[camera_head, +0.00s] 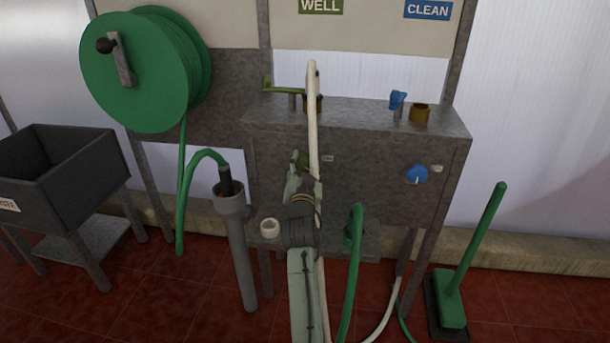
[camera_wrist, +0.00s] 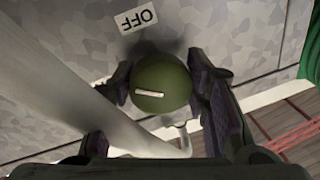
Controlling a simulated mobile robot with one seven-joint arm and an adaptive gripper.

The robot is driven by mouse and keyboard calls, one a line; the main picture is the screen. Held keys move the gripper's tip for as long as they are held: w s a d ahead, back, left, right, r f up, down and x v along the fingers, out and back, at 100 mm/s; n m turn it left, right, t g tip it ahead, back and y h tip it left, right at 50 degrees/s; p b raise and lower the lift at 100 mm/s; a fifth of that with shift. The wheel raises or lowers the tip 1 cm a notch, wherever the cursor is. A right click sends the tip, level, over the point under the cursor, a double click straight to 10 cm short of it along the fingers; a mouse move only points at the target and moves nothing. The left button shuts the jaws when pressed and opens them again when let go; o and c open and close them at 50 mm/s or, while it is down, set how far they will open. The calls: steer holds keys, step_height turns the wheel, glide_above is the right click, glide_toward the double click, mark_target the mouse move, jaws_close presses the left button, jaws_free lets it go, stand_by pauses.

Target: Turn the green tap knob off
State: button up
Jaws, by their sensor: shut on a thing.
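The green tap knob (camera_wrist: 162,84) is round, with a white line mark on its face. It sits on the front of the grey metal cabinet, beside an OFF label (camera_wrist: 136,16). My gripper (camera_wrist: 165,88) has a finger on each side of the knob and is shut on it. The white line lies nearly level in the wrist view and does not point straight at the label. In the head view, my arm and a white hose partly hide the knob (camera_head: 301,160).
The white hose (camera_head: 313,120) hangs close in front of the knob. A blue knob (camera_head: 417,174) is on the cabinet's right. A green hose reel (camera_head: 140,75) is at upper left, a dark sink (camera_head: 70,180) at left, and a green broom (camera_head: 470,260) at right.

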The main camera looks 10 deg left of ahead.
steer(key=m+b, duration=0.4)
steer(key=m+t+h+b, duration=0.1)
steer(key=m+b, duration=0.3)
steer(key=shift+a+f, duration=0.15)
steer(key=m+b, duration=0.1)
steer(key=m+h+b, duration=0.1)
steer(key=m+b, duration=0.2)
steer(key=shift+r, duration=0.25)
steer(key=o, duration=1.2)
steer(key=shift+s, duration=0.1)
steer(key=s, duration=0.4)
steer(key=s+f, duration=0.1)
steer(key=s, duration=0.2)
steer(key=shift+s, duration=0.1)
